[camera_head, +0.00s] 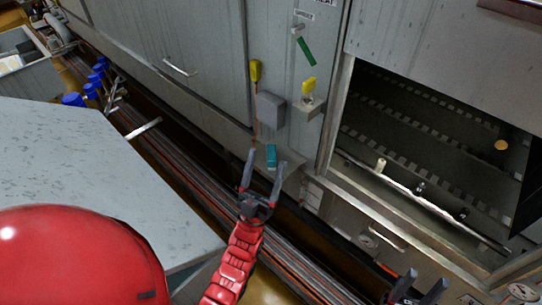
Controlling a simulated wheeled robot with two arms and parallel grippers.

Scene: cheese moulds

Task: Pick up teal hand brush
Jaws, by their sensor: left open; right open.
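A small teal object (271,155), which looks like the hand brush, is at the foot of the grey cabinet wall, near the picture's middle. My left gripper (267,159) is open, with its two fingertips on either side of the teal object in the picture. I cannot tell whether they touch it or how far behind them it lies. My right gripper (426,278) shows only in part at the bottom edge, right of the middle, open and well away from the teal object.
A grey box (269,108) and a yellow-handled item (255,71) are on the wall above. A yellow block (308,85) and a green item (306,51) are to their right. An open dark chamber (420,130) is at right. A grey tabletop (90,170) fills the left.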

